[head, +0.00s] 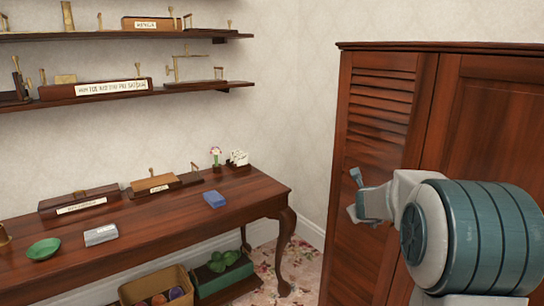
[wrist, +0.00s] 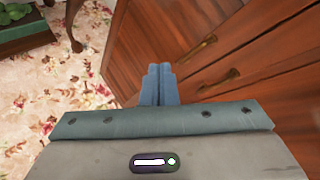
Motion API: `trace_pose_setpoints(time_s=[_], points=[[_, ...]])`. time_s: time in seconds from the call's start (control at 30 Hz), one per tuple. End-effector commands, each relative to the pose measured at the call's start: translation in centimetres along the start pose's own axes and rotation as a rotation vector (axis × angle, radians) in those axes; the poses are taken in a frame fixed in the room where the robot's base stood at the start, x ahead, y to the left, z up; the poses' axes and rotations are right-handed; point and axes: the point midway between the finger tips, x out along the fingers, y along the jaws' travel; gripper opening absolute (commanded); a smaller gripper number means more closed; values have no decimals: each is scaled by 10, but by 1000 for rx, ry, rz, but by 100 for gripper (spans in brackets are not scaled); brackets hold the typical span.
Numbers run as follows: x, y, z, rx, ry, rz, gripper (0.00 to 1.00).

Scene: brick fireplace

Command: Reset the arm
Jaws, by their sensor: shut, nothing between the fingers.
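My gripper (head: 359,197) shows in the head view at the end of my arm, in front of the wooden wardrobe (head: 384,150) on the right. In the wrist view my gripper (wrist: 158,85) has its two blue fingers together, with nothing between them. The wardrobe front (wrist: 215,50) with brass handles lies beyond the fingers in that view. I cannot tell from the frames how far the fingertips are from the wardrobe.
Two shelves (head: 190,92) hang above. Flowered carpet (head: 303,262) lies between table and wardrobe.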

Motion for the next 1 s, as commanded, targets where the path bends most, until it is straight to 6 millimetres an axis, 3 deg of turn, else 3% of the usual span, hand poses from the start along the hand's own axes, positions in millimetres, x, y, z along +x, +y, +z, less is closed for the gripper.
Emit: trace_pose_setpoints(time_s=[0.03, 0.1, 0.27, 0.37, 0.47, 0.6, 0.8, 1.0], points=[[-26, 11, 15, -161, -59, 52, 0], [-56, 31, 26, -398, -133, 125, 0], [-130, 80, 22, -941, -289, 286, 0], [-175, 107, 1, -1279, -376, 386, 0], [-219, 128, -33, -1615, -454, 491, 0], [-273, 141, -92, -2052, -541, 649, 0], [-318, 136, -160, -2469, -601, 845, 0], [-330, 130, -183, -2594, -614, 920, 0]])
